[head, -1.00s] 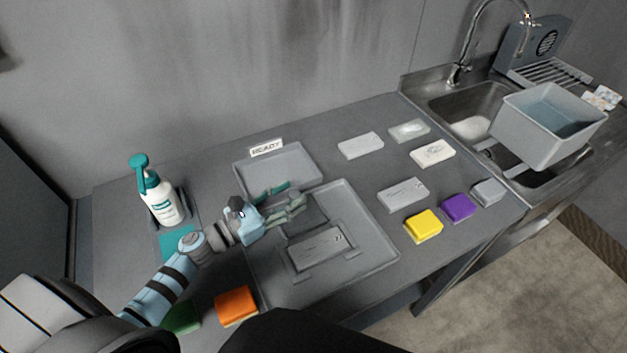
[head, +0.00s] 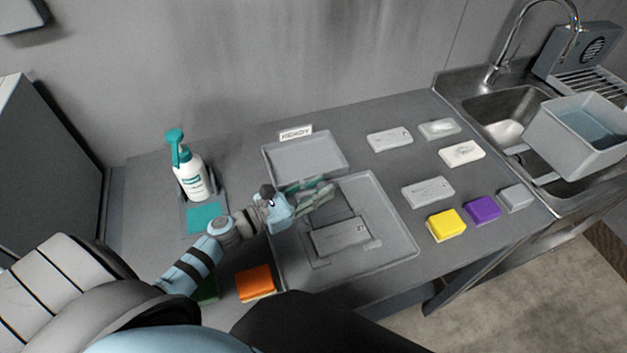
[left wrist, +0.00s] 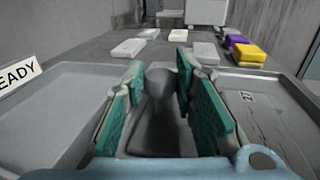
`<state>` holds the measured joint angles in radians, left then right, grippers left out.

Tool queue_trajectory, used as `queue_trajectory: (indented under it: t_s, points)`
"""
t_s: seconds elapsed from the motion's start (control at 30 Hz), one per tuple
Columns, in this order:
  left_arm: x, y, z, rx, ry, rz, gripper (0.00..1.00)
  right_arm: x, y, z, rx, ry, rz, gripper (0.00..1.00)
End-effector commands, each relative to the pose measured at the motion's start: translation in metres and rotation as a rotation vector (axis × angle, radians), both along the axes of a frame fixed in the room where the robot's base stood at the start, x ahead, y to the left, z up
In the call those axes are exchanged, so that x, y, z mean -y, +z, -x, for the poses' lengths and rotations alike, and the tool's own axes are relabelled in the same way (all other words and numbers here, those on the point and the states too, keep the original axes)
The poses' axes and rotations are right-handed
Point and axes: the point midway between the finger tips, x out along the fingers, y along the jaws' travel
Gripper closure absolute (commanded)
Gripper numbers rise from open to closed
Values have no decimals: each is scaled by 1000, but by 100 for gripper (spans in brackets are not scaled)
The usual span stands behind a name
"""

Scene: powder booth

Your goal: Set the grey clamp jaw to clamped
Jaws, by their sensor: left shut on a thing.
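My left gripper (head: 318,194) reaches in over the left part of the front tray, its teal-padded fingers low over it. In the head view the fingers hide the knob. A grey block (head: 341,233) with a small dark mark lies in the fixture just in front of the gripper. Whether the jaw touches the block cannot be told. My right gripper is not in view.
A shallow tray (head: 268,157) with a READY sign (head: 296,133) lies behind. A spray bottle (head: 190,178) stands left. An orange sponge (head: 256,283) is near the front. Several pale blocks and a yellow sponge (head: 446,225) lie right, before the sink (head: 490,115).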

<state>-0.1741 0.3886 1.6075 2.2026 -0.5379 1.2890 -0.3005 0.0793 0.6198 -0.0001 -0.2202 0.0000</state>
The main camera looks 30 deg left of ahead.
Motion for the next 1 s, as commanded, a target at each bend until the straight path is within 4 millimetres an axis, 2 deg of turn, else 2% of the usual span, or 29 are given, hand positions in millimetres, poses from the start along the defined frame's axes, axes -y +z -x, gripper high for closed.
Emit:
queue_trajectory:
  t_s: [0.1,0.3,0.33,0.43,0.77,0.87,1.0]
  points:
    - [6,-1,7,-4,2,-3,100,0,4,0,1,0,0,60]
    - [5,-1,6,-3,2,-4,100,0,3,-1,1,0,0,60]
    - [5,-1,6,-4,2,-3,70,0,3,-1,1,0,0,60]
    - [5,-1,6,-3,3,-3,54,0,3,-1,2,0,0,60]
    - [3,-1,8,-4,3,-3,54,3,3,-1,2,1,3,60]
    - [-4,-2,21,-6,2,-5,54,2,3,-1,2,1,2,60]
    - [-20,-2,48,-9,1,-5,54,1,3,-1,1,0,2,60]
